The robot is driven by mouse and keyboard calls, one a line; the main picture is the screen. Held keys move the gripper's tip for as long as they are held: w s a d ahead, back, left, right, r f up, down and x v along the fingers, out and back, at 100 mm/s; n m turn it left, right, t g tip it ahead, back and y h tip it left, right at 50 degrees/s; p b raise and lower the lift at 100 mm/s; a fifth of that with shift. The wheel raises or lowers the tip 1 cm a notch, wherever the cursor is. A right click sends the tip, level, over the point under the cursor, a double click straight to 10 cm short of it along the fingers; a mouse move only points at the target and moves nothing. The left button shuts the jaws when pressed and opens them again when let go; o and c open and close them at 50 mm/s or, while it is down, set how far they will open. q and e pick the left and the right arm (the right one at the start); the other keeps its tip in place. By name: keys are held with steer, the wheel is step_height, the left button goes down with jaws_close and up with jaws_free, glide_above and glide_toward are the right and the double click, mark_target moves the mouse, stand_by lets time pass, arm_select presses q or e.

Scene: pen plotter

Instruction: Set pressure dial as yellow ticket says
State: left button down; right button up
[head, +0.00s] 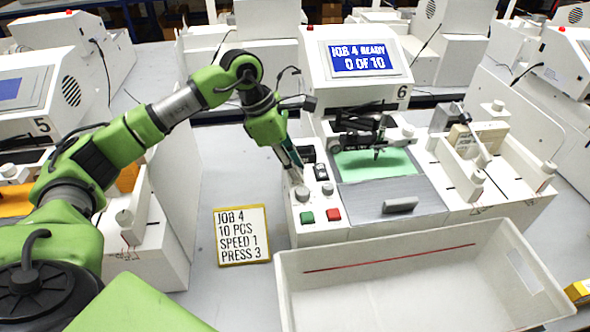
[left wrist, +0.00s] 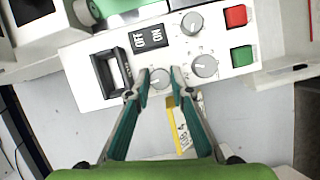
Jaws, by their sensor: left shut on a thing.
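My left gripper (head: 298,178) points down at the control panel (head: 318,232). In the left wrist view, my left gripper (left wrist: 160,77) is shut on a grey dial (left wrist: 159,79) beside the ON/OFF switch (left wrist: 150,38). Two other dials (left wrist: 205,66) (left wrist: 192,23) sit nearby. Dial labels are too small to read. My right gripper is out of view.
Green (head: 307,217) and red (head: 333,214) buttons sit at the panel's front. The screen (head: 358,57) reads JOB 4 READY, 0 OF 10. A white bin (head: 420,300) stands in front of the machine.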

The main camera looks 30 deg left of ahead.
arm_select(q)
steer(key=m+g+b, duration=0.1)
steer(key=m, duration=0.2)
steer(key=shift+w+m+h, duration=0.15)
steer(key=shift+m+h, duration=0.15)
steer(key=shift+m, duration=0.1)
steer(key=shift+r+m+g+b, duration=0.1)
steer(key=shift+m+g+b, duration=0.35)
steer(key=shift+m, duration=0.35)
steer(key=c, duration=2.1)
jaws_free()
steer(key=shift+a, duration=0.1)
steer(key=v, duration=1.2)
steer(key=shift+w, duration=0.1)
